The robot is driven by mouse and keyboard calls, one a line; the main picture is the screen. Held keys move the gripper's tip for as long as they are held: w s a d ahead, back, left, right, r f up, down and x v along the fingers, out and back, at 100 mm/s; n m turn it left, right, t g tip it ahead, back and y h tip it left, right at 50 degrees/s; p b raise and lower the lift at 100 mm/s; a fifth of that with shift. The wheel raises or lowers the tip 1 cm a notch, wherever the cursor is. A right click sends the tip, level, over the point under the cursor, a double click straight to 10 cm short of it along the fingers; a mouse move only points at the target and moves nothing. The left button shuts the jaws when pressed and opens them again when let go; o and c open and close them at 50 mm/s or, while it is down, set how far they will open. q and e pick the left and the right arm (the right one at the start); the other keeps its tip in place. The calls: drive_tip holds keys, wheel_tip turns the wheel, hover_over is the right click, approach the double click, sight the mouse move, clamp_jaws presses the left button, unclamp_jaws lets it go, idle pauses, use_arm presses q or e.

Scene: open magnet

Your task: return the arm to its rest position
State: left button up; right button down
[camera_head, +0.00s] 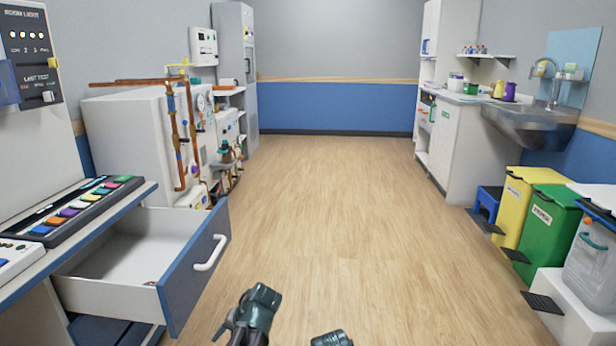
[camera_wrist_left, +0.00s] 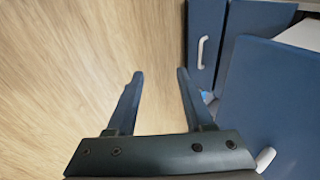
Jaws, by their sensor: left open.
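My left arm (camera_head: 255,308) shows at the bottom of the head view, in front of the open drawer (camera_head: 193,268) and to the right of its blue front. In the left wrist view my left gripper (camera_wrist_left: 160,76) is open, with nothing between its fingers, over bare wood floor. The blue drawer front (camera_wrist_left: 270,100) is close on the right there, apart from the fingers. A small dark part of my own body, probably my right arm (camera_head: 331,339), shows at the bottom edge; no right gripper fingers are visible.
The drawer sticks out from the left counter, its white handle (camera_head: 210,253) facing the aisle. A rack of coloured pieces (camera_head: 75,211) lies on the counter. Yellow (camera_head: 512,207) and green (camera_head: 546,228) bins stand at right. The middle floor (camera_head: 330,220) is clear.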

use_arm(q)
drive_tip(key=s+d+f+n+g+h, duration=0.1)
drive_tip(key=s+d+f+h, duration=0.15)
drive_tip(key=s, duration=0.25)
drive_tip(key=s+d+f+n+h, duration=0.1)
drive_tip(key=s+d+h, duration=0.1)
drive_tip(key=s+h, duration=0.3)
drive_tip(key=s+d+r+m+g+y+p, duration=0.1)
drive_tip(key=s+d+m, duration=0.1)
drive_tip(key=s+d, duration=0.3)
drive_tip(key=s+d+r+m+y+p, duration=0.1)
drive_tip(key=s+d+m+y, duration=0.15)
drive_tip(key=d, duration=0.45)
wheel_tip(320, 180, up, 38)
drive_tip(key=h+p, duration=0.1)
drive_tip(key=p, duration=3.6)
drive_tip(key=shift+w+f, duration=0.25)
drive_tip(key=shift+w, duration=0.1)
